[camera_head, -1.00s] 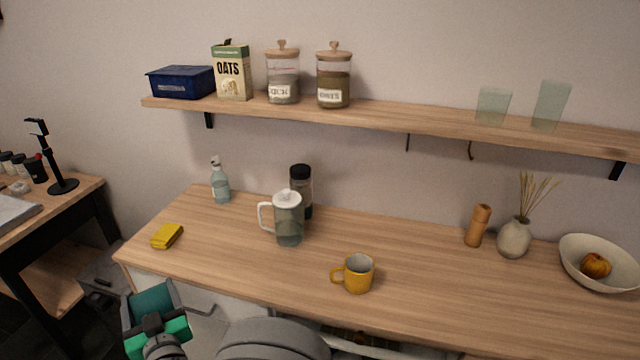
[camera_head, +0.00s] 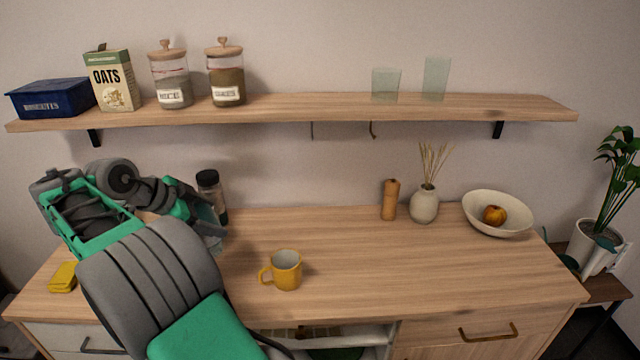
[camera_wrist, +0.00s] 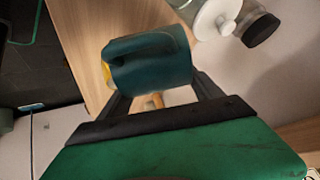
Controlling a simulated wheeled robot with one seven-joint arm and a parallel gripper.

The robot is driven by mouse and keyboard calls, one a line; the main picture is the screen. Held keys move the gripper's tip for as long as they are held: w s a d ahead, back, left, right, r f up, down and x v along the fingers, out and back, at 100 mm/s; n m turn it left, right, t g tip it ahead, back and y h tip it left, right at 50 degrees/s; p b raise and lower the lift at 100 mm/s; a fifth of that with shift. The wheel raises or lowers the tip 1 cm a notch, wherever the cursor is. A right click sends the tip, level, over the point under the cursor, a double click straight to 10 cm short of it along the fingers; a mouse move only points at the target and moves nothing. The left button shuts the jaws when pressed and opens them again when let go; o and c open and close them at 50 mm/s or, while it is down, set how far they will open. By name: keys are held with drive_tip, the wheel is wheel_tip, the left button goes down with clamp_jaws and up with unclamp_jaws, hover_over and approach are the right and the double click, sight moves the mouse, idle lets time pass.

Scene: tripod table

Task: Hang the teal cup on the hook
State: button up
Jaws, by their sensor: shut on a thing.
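The teal cup (camera_wrist: 150,60) is between the two dark fingers of my gripper (camera_wrist: 157,84) in the wrist view, tilted, with its handle toward the top of that picture. My gripper is shut on it. In the head view my arm covers the left of the counter, and the cup cannot be made out there. Two thin hooks hang under the wall shelf: a brownish curved hook (camera_head: 372,130) and a dark one (camera_head: 311,131) to its left. Both look empty. My gripper end is to the left of and below them.
The shelf (camera_head: 450,107) carries jars, a box and glasses. A yellow mug (camera_head: 286,270) stands mid-counter. A dark-lidded bottle (camera_head: 210,192) and a white-lidded pitcher (camera_wrist: 215,18) are close to my gripper. A wooden mill (camera_head: 390,200), vase (camera_head: 424,204) and bowl (camera_head: 498,226) stand right.

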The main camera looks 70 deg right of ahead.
drive_tip(key=s+d+r+m+y, duration=0.1)
drive_tip(key=s+d+r+m, duration=0.25)
drive_tip(key=s+m, duration=0.5)
drive_tip(key=s+d+r+m+y+b, duration=0.1)
drive_tip(key=s+d+r+m, duration=0.1)
drive_tip(key=s+d+m, duration=0.5)
drive_tip(key=s+d+r+m+y, duration=0.1)
drive_tip(key=s+d+r+m, duration=0.15)
drive_tip(key=s+m, duration=0.7)
drive_tip(key=w+d+f+p, duration=0.1)
drive_tip(key=w+d+p, duration=0.4)
drive_tip(key=d, duration=0.4)
drive_tip(key=shift+w+d+f+m+g, duration=0.15)
drive_tip(key=shift+w+f+m+g, duration=0.15)
drive_tip(key=shift+w, duration=0.1)
drive_tip(key=shift+h, duration=0.3)
